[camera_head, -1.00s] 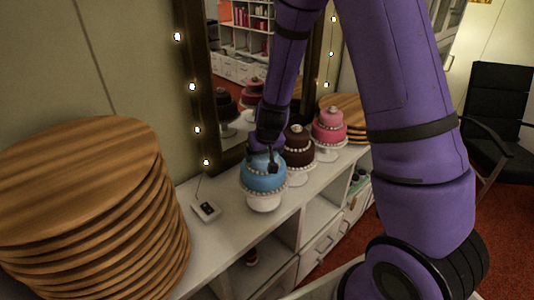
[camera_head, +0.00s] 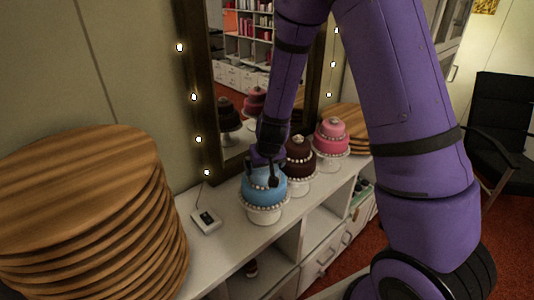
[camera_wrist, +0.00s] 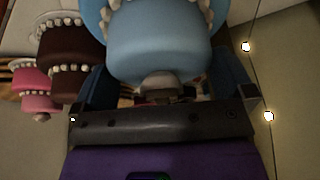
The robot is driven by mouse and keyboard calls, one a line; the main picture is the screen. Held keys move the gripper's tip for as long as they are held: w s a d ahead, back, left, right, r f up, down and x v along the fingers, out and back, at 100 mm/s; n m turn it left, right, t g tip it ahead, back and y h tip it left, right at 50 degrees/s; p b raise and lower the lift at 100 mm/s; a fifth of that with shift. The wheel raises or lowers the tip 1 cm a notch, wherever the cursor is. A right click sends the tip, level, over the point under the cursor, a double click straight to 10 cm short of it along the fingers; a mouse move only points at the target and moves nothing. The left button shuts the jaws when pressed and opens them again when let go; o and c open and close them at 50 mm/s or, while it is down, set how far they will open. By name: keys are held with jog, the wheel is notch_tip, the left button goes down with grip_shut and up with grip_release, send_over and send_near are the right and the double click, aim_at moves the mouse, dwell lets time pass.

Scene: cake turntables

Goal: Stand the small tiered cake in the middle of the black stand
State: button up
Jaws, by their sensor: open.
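A small blue two-tier cake (camera_head: 264,192) with white bead trim stands upright on a white pedestal stand (camera_head: 265,215) on the counter. My gripper (camera_head: 266,177) is over its top tier, pointing down. In the wrist view the blue cake (camera_wrist: 160,42) fills the space between my open fingers (camera_wrist: 168,88), one on each side of the top tier. Whether the fingers touch it I cannot tell. A brown tiered cake (camera_head: 299,157) and a pink tiered cake (camera_head: 331,135) stand behind, on white stands. I see no black stand in either view.
A tall stack of round wooden boards (camera_head: 85,190) fills the counter's left end. A small card-like device (camera_head: 205,220) lies between it and the cake. A mirror with a dark frame (camera_head: 205,110) stands close behind. More wooden boards (camera_head: 350,117) stand at the far end.

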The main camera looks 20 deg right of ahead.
jog(key=v, duration=1.1)
dwell(0.3)
jog(key=shift+r, duration=0.1)
